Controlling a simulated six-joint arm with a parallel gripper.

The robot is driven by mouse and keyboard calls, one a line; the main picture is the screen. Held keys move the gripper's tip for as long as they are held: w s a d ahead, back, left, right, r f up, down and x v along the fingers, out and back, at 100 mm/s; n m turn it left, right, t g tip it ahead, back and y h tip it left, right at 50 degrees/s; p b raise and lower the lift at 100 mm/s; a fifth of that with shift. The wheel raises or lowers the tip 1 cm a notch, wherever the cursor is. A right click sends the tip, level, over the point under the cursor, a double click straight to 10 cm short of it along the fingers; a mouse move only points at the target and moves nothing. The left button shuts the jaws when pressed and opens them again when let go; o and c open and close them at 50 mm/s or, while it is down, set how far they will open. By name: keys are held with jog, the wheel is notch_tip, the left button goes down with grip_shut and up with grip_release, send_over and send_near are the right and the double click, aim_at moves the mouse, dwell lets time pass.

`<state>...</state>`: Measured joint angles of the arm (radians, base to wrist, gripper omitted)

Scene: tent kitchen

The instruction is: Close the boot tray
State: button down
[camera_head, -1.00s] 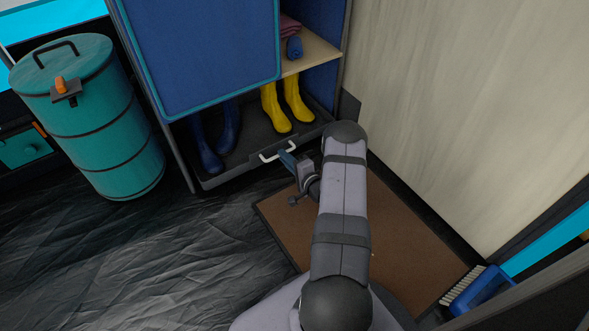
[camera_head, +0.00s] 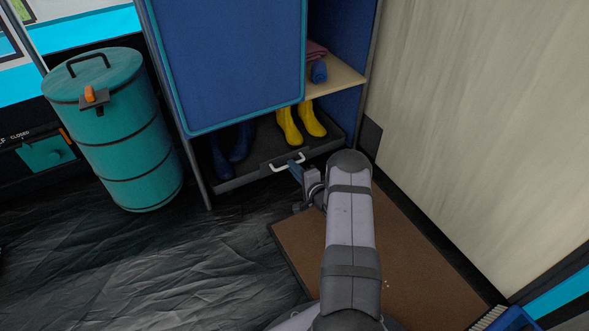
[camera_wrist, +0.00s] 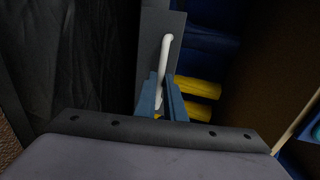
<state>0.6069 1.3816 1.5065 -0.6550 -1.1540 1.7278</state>
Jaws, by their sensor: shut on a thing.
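The boot tray (camera_head: 262,172) is a dark grey tray at the bottom of the blue cabinet, holding blue boots (camera_head: 238,145) and yellow boots (camera_head: 302,122). It sticks out a little at the front. Its white handle (camera_head: 289,162) is on the front face and also shows in the wrist view (camera_wrist: 164,62). My gripper (camera_head: 297,174) is at the tray front by the handle. In the wrist view its blue fingers (camera_wrist: 161,100) are shut around the lower end of the white handle. My arm hides part of the area right of the handle.
A teal barrel (camera_head: 125,140) stands left of the cabinet. A blue panel (camera_head: 230,62) covers the cabinet's upper front. A brown mat (camera_head: 420,270) lies on the floor below my arm, and a blue brush (camera_head: 510,320) is at lower right. Dark floor at left is clear.

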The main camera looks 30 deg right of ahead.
jog(key=c, duration=1.8)
grip_release()
jog(key=shift+w+r, duration=0.1)
jog(key=shift+w, duration=0.05)
jog(key=shift+c, duration=0.2)
jog(key=p+v, duration=0.5)
jog(key=v, duration=0.2)
jog(key=shift+s, duration=0.25)
